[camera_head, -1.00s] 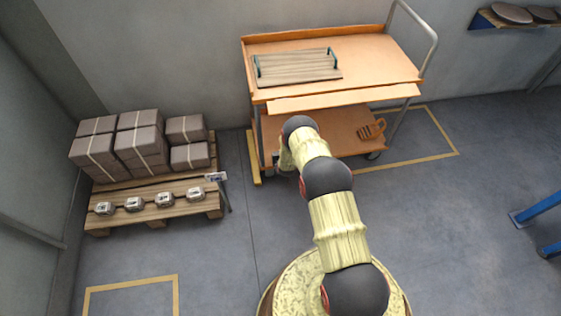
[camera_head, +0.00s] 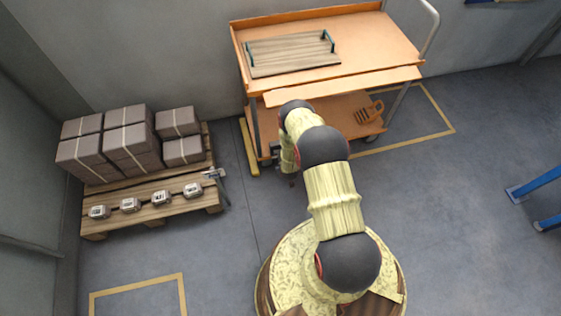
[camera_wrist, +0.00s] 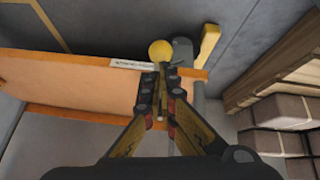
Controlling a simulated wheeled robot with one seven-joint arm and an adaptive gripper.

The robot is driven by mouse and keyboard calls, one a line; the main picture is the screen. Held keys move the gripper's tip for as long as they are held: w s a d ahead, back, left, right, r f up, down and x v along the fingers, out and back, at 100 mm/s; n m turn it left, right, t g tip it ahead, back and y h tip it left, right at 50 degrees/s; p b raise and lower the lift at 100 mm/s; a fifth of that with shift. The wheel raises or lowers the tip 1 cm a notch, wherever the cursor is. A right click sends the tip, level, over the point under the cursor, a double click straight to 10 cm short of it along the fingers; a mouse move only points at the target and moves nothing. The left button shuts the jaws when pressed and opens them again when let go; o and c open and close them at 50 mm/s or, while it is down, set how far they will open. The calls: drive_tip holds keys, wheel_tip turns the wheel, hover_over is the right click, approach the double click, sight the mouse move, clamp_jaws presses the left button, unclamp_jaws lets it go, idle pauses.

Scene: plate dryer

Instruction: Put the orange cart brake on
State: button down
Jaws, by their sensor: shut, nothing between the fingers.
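The orange cart (camera_head: 330,30) stands against the back wall, with an upper deck and a lower shelf (camera_head: 340,128). My gripper is hidden behind my arm in the head view. In the wrist view my gripper (camera_wrist: 167,76) is shut and empty beside the cart's orange panel (camera_wrist: 60,90) and grey post (camera_wrist: 183,52). A round yellow knob (camera_wrist: 160,50) shows just beyond the fingertips, close to the post. I cannot tell whether the fingers touch it. A pale label strip (camera_wrist: 132,64) is on the panel's edge. The brake's position is unclear.
A wooden board with handles (camera_head: 292,55) lies on the cart's upper deck. A pallet (camera_head: 165,208) with strapped boxes (camera_head: 130,140) and several small metal parts stands left. A yellow bar (camera_head: 249,148) lies between pallet and cart.

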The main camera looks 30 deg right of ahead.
drive_tip(key=shift+s+f+b, duration=0.2)
drive_tip(key=shift+f+b, duration=0.4)
drive_tip(key=shift+f, duration=0.2)
